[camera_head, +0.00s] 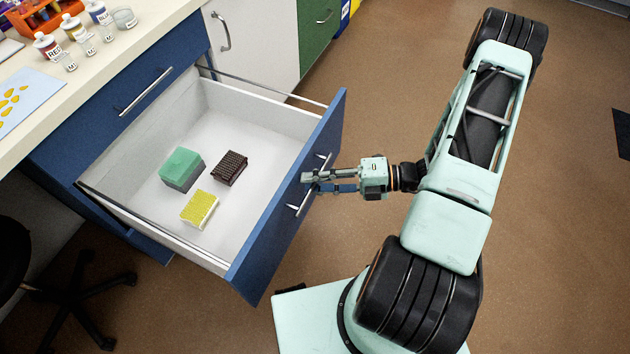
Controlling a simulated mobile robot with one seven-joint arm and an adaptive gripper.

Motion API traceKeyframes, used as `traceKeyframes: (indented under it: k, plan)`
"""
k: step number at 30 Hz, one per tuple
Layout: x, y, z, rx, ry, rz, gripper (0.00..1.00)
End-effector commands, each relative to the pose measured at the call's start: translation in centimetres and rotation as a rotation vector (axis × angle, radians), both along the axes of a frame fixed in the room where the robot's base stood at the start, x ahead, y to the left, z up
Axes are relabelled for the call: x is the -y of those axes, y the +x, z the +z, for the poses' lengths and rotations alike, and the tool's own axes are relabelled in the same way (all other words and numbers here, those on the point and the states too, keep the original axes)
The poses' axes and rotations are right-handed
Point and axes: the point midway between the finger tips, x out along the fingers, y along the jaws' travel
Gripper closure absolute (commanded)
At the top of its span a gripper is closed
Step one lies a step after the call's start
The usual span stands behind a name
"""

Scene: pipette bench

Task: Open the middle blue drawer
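The blue drawer (275,225) below the top one is pulled far out from the bench. Its white inside shows a green and grey sponge block (182,168), a dark brown bristled block (230,168) and a yellow block (199,208). Its metal handle (301,206) is on the blue front, partly hidden by my gripper. My gripper (313,181) is at the middle of this handle, with its fingertips close against the drawer front. Whether the fingers are clamped on the bar or only around it, I cannot tell.
The top blue drawer (130,100) is shut under the pale worktop (120,50), which carries small bottles. A white cabinet door (252,35) and a green drawer (318,30) stand behind. A black chair (70,290) is at lower left.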

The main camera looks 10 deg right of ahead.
Motion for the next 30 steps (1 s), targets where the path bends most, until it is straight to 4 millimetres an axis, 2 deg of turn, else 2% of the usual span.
traceKeyframes:
  k: [5, 15, 19, 24, 30]
  plan:
    - [1.4, -0.3, 0.2, 0.001, 0.0, -0.001, 0.74]
    - [8.1, -2.1, 1.5, 0.002, -0.003, -0.003, 0.74]
    - [10.0, -2.6, 1.9, 0.001, -0.001, -0.002, 0.74]
    - [11.3, -3.0, 2.2, 0.0, 0.0, -0.002, 0.74]
    - [11.4, -3.1, 2.2, 0.0, 0.0, -0.001, 0.74]
